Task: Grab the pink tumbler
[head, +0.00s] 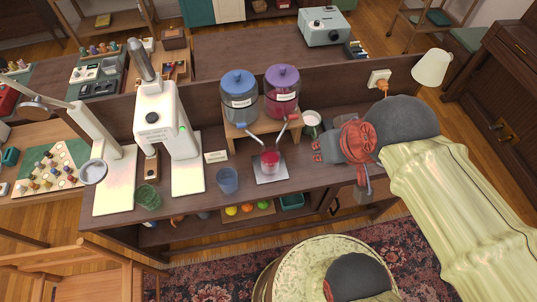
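The pink tumbler (270,162) stands upright on a small pale square plate (270,177), in front of the drink dispensers near the middle of the dark counter. My gripper (341,172) is over the counter to the right of the tumbler, apart from it. Its red and grey fingers look spread, with nothing seen between them. My gripper and arm hide part of the counter's right end.
A blue tumbler (228,180) and a green tumbler (148,197) stand to the left. Dispensers with blue (239,98) and purple (281,92) lids stand behind, their taps reaching forward. A white mug (311,120) stands behind right. A white machine (165,120) stands left.

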